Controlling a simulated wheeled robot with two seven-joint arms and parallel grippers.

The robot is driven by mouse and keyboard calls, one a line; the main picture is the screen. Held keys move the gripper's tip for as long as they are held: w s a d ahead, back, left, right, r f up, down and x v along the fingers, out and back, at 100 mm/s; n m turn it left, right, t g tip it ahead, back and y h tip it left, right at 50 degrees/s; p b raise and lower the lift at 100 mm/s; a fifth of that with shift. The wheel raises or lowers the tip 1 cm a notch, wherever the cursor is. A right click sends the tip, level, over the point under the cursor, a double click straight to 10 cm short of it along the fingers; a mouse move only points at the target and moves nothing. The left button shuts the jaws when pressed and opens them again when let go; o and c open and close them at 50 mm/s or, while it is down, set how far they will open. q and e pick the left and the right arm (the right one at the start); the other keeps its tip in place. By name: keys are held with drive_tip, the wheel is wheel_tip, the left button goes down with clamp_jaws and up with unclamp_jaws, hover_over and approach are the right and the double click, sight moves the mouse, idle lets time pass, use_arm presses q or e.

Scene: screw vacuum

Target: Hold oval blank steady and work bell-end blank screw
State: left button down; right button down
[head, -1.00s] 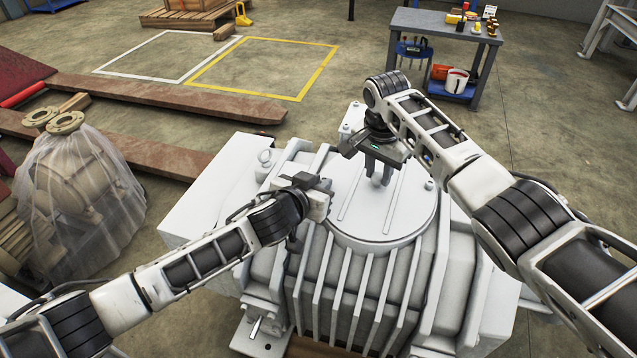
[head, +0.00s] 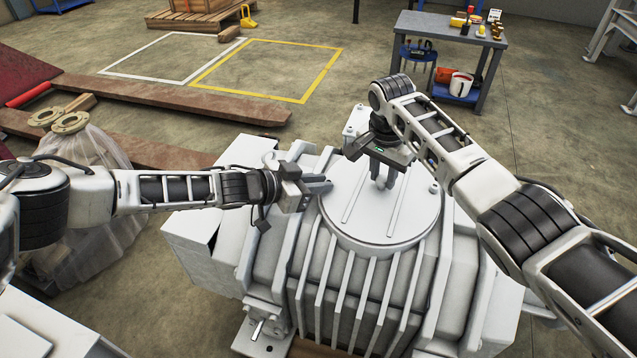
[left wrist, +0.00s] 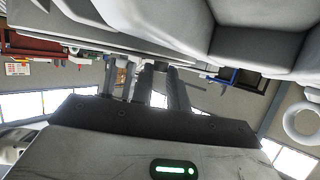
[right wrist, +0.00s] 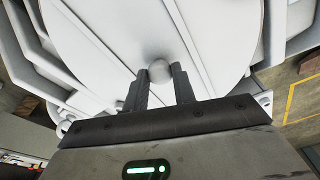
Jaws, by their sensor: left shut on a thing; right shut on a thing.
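A large white rounded cover plate (head: 388,222) lies on top of the white ribbed machine. My right gripper (head: 381,184) points down over it. I cannot tell which screw or blank that part is.
The machine's ribbed body (head: 345,300) fills the space below both grippers. A wrapped part with flanges (head: 70,122) stands at the left beside rusty beams (head: 170,100). A workbench (head: 450,30) stands at the back right.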

use_arm(q)
drive_tip(key=shift+r+m+g+h, duration=0.1)
drive_tip(key=shift+m+g+h, duration=0.3)
drive_tip(key=shift+m+g, duration=0.2)
drive_tip(key=c, duration=1.4)
unclamp_jaws()
drive_tip(key=shift+o, duration=0.3)
drive_tip(key=shift+a, duration=0.1)
drive_tip(key=shift+s+a+r, duration=0.1)
drive_tip(key=shift+a, duration=0.4)
drive_tip(key=v, duration=1.1)
drive_tip(key=shift+d, duration=0.15)
drive_tip(key=shift+s+r, duration=0.1)
drive_tip(key=shift+r, duration=0.05)
